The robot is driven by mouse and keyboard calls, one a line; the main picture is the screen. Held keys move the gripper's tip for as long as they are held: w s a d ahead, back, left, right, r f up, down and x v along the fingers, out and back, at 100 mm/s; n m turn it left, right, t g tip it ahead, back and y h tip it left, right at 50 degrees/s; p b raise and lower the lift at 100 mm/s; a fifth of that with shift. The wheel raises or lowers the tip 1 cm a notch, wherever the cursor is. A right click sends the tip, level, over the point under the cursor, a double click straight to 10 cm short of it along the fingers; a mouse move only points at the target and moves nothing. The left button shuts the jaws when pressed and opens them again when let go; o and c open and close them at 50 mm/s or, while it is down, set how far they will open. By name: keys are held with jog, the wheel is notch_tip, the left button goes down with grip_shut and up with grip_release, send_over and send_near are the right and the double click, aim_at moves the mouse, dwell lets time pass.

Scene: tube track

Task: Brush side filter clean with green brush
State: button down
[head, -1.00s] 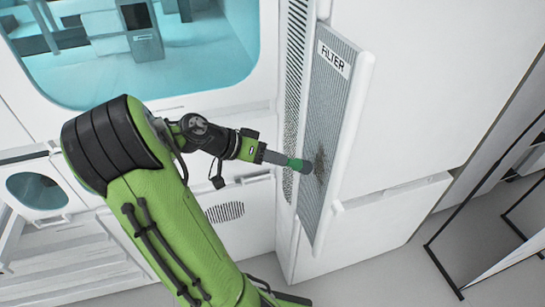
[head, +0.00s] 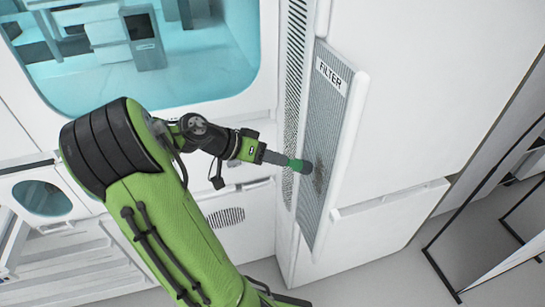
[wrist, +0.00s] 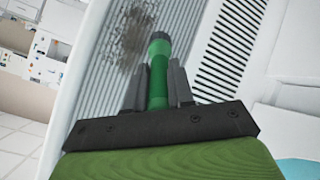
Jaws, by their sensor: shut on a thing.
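The side filter (head: 328,110) is a tall grey ribbed panel with a white frame and a FILTER label, tilted out from the white cabinet wall. A dark dirt patch (head: 319,177) marks its lower middle. It also shows at the upper left in the wrist view (wrist: 129,42). My gripper (head: 270,156) is shut on the green brush (head: 298,164), whose handle sits between the two grey fingers in the wrist view (wrist: 158,82). The dark brush tip points at the filter beside the dirt patch. I cannot tell whether the bristles touch the surface.
A vertical slotted vent (head: 295,70) runs left of the filter. A large blue-tinted window (head: 150,60) is at upper left. A black-framed stand (head: 470,245) is at lower right. Grey floor (head: 390,275) is open below the filter.

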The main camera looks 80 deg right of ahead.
notch_tip(320, 180, down, 4)
jog(key=b, duration=0.3)
jog(key=shift+r, duration=0.15)
jog(key=shift+r+p, duration=1.7)
jog(key=shift+r, duration=0.3)
jog(key=shift+s+a+f+b, duration=0.2)
jog(key=shift+a+f+b, duration=0.05)
jog(key=shift+f+b, duration=0.5)
jog(key=s+a+f+b, duration=0.2)
jog(key=a+f+b, duration=0.2)
jog(key=f+b, duration=0.3)
jog(key=shift+s+a+f+b, duration=0.15)
jog(key=shift+s+f+b, duration=0.1)
jog(key=shift+b, duration=0.35)
